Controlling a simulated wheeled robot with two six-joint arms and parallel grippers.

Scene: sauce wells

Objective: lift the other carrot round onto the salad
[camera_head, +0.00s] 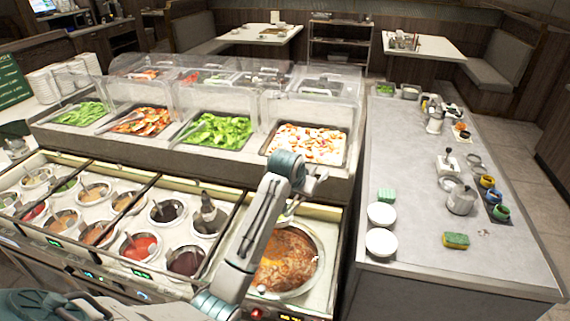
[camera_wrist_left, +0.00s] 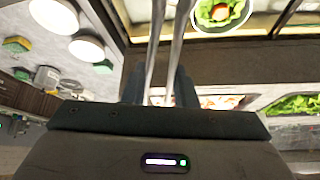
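My left gripper shows in the left wrist view (camera_wrist_left: 160,88) with its dark fingers on either side of a pair of metal tongs (camera_wrist_left: 156,45). The tongs' two arms run up out of the frame, so their tips are hidden. A white bowl of green salad (camera_wrist_left: 238,17) is at the top of that view, with an orange-red piece on the leaves. The tongs are to the left of the bowl there, apart from it in the picture. No separate carrot round is clear. My right gripper is not seen.
A large pot of red-brown soup (camera_head: 290,262) is beside my arm, with several sauce wells (camera_head: 140,244) to the left. Food trays (camera_head: 218,133) stand behind under clear guards. The right counter (camera_head: 420,200) holds white bowls (camera_head: 381,214) and a sponge (camera_head: 455,240).

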